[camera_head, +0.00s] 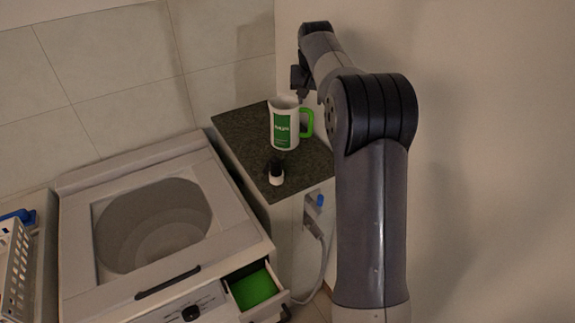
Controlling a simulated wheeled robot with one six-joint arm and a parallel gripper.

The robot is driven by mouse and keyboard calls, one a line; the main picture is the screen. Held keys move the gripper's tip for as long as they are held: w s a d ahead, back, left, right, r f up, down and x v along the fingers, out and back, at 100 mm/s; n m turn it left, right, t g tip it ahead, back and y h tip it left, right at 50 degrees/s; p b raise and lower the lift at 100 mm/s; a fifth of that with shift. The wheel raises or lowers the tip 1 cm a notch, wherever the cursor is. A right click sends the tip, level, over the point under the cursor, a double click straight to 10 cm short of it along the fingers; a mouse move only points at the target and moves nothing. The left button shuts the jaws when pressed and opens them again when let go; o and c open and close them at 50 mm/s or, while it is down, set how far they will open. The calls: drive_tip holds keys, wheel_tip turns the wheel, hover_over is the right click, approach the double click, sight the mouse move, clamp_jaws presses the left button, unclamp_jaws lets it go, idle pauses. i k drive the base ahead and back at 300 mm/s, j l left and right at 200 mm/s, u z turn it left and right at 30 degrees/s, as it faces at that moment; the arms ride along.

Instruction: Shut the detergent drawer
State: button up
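The detergent drawer (257,287) is at the front right corner of the white washing machine (228,203). It is pulled out, and its green inside shows from above. My arm rises on the right side of the picture and reaches away toward the back wall. The end of the arm (299,78) is near the back, above and behind the mug on the counter, far from the drawer. The fingers of my gripper are too small and dark to tell whether they are open or shut.
A dark counter (243,129) stands right of the machine, with a white and green mug (284,124) and a small black and white bottle (276,172) on it. A grey hose (325,262) hangs beside the cabinet. A white basket (14,262) is at far left.

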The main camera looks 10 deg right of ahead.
sight(260, 296)
drive_tip(key=u, duration=0.75)
